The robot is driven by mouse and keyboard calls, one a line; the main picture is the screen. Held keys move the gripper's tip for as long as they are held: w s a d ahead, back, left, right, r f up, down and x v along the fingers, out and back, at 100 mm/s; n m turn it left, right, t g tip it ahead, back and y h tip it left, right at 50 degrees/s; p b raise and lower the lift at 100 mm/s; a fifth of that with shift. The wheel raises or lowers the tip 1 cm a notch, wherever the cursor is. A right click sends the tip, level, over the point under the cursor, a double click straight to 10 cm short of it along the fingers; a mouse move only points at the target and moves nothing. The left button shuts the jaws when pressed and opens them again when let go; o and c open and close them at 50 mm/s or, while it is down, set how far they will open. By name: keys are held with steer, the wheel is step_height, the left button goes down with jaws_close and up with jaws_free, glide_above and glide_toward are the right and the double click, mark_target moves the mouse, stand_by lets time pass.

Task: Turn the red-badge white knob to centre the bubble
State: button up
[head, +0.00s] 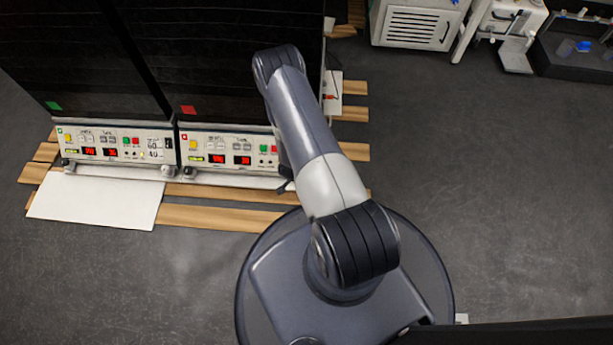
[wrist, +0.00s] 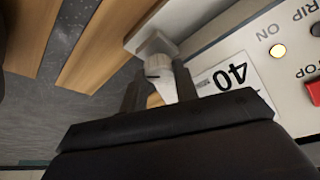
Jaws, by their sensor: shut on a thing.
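My gripper (wrist: 158,80) is shut on a white knob (wrist: 157,64) in the wrist view, with one dark finger on each side of it. The knob sits below a pale bracket at the lower edge of a control panel, beside a plate marked 40. In the head view my arm covers the right end of the red-badge unit (head: 230,150), so the held knob and most of my gripper are hidden there. I cannot make out a bubble in either view.
The green-badge unit (head: 115,143) stands to the left, with knobs along its lower edge. A white board (head: 98,200) lies in front of it on wooden slats (head: 220,217). White equipment (head: 415,22) stands at the back right. The grey floor on the right is clear.

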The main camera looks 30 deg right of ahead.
steer(key=shift+n, duration=0.3)
steer(key=shift+s+d+n+t+b, duration=0.1)
steer(key=shift+n+t+b, duration=0.35)
steer(key=shift+n, duration=0.35)
steer(key=shift+n+t+y+b, duration=0.45)
steer(key=shift+n+y+b, duration=0.3)
steer(key=shift+n, duration=1.35)
steer(key=o, duration=0.7)
